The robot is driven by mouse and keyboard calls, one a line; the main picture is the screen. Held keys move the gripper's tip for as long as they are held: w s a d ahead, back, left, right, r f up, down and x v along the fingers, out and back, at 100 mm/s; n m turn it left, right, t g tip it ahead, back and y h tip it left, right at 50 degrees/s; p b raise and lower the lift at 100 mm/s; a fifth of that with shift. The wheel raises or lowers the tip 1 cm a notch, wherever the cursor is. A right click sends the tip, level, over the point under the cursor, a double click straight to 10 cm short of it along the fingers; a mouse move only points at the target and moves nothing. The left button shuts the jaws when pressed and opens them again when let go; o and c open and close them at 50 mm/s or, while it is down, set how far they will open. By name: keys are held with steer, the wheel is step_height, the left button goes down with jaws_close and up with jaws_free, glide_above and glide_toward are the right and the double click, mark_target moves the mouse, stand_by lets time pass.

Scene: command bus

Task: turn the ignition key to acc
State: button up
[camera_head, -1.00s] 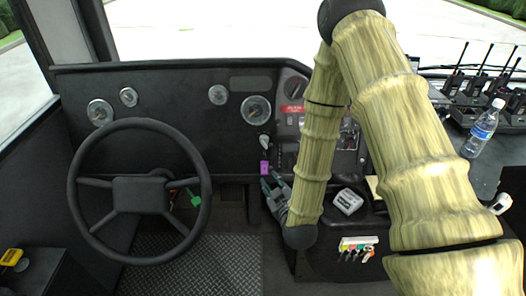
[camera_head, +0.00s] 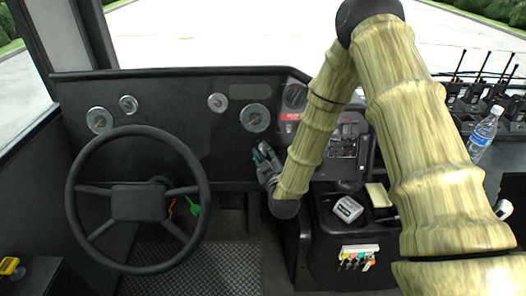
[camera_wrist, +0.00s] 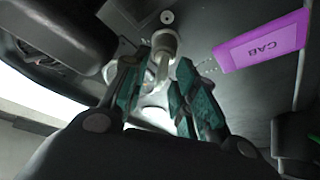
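The ignition switch (camera_wrist: 165,42) is a pale round lock on the dark dash in the wrist view. A grey key (camera_wrist: 162,68) sticks out of it, and a purple tag (camera_wrist: 262,48) marked CAB hangs beside it on a thin chain. My gripper (camera_wrist: 160,85) has teal finger pads, one on each side of the key, with a visible gap between them. The key lies between the fingertips, and I see no clear contact. In the head view my gripper (camera_head: 263,158) is at the dash below the right gauge and hides the key and tag.
The steering wheel (camera_head: 137,197) stands to the left, with a green tag (camera_head: 195,209) behind its rim. A console (camera_head: 325,215) with a small grey box (camera_head: 348,209) is at right. A water bottle (camera_head: 484,132) and several radios (camera_head: 478,97) stand further right.

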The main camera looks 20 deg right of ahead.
steer(key=shift+w, duration=0.7)
steer(key=shift+c, duration=0.2)
jaws_close()
